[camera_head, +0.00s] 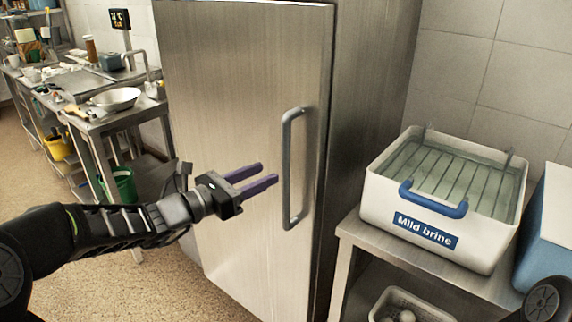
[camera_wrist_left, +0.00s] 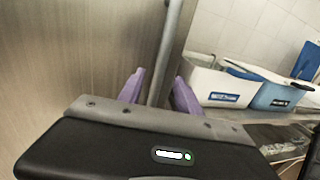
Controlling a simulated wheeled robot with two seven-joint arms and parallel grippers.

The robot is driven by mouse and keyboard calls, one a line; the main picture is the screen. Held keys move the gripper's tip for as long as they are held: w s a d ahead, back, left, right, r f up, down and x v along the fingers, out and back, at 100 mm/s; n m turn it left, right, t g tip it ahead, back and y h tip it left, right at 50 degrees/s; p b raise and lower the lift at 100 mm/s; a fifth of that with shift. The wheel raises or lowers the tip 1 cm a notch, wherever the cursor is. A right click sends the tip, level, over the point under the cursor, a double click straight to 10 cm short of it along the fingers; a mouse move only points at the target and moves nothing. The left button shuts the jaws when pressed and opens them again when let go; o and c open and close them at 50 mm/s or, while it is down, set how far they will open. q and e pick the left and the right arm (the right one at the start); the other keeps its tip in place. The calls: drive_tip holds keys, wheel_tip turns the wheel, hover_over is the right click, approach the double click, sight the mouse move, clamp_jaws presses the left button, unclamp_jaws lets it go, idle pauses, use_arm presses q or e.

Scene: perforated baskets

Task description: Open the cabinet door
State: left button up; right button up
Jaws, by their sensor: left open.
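The cabinet is a tall steel unit with a brushed metal door (camera_head: 235,130), which looks closed. A grey vertical bar handle (camera_head: 287,170) is near the door's right edge. My left gripper (camera_head: 268,173) has purple fingers and is open, pointing at the handle from its left in the head view. In the left wrist view the handle (camera_wrist_left: 165,55) runs down between the two fingertips (camera_wrist_left: 158,80) of the gripper. I cannot tell whether the fingers touch it. My right gripper is not visible.
A steel table right of the cabinet holds a white "Mild brine" basin (camera_head: 375,200) and a blue container (camera_head: 550,240). A white bin (camera_head: 400,300) is on its lower shelf. A cluttered counter with a metal bowl (camera_head: 115,98) stands back left. The floor before the door's left is clear.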

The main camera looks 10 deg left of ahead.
sight(286, 164)
use_arm(q)
drive_tip(key=shift+p+x, duration=0.3)
drive_tip(key=shift+x, duration=3.65)
drive_tip(key=shift+c, duration=0.2)
clamp_jaws()
